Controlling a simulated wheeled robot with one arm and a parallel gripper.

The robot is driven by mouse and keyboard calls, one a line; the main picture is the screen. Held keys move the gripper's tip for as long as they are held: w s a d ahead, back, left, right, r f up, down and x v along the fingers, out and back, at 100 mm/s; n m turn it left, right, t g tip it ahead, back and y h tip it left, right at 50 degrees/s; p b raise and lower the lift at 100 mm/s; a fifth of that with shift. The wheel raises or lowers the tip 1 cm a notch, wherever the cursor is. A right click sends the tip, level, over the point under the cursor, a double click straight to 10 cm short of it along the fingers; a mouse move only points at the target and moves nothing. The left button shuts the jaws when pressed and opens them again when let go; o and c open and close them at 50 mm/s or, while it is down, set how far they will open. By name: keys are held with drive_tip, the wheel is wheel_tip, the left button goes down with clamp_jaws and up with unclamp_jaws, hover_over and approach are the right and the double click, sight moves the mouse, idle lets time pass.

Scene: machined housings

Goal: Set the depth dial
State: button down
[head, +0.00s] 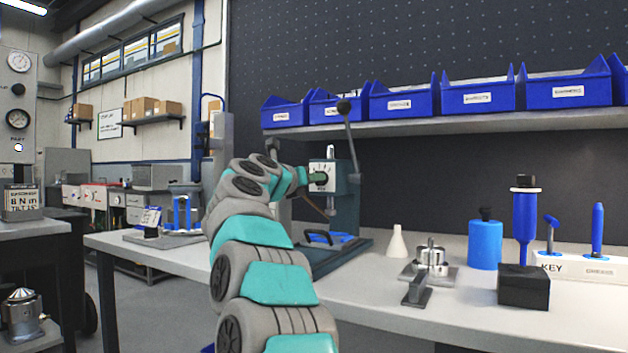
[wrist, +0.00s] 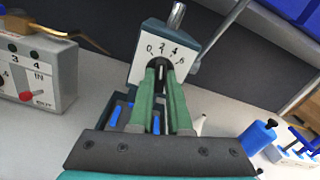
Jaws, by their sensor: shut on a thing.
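The depth dial is on the white face (wrist: 162,50) of the teal press head, which carries a scale marked 0, 2, 4 and 6. The dark dial knob (wrist: 160,66) sits in the lower middle of that face. My gripper (wrist: 160,80) has its two green fingers shut on the knob. The knob is partly hidden between the fingers, and I cannot tell which number it points to. In the head view the press (head: 345,205) stands on the bench, with my gripper (head: 318,178) at its dial face.
A long lever with a black ball (head: 344,106) rises beside the press head. Blue bins (head: 403,104) line the shelf above. A white cone (head: 397,243), a metal fixture (head: 431,258), a blue bottle (head: 485,244) and a blue tool in a black block (head: 524,287) stand to the right.

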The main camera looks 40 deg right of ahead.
drive_tip(key=shift+m+b, duration=0.8)
drive_tip(key=shift+m, duration=2)
drive_tip(key=c, duration=0.9)
unclamp_jaws()
drive_tip(key=shift+o, duration=0.2)
drive_tip(key=b+v, duration=0.4)
drive_tip(key=v, duration=0.3)
drive_tip(key=shift+s+a, duration=0.15)
drive_tip(key=shift+a, duration=0.2)
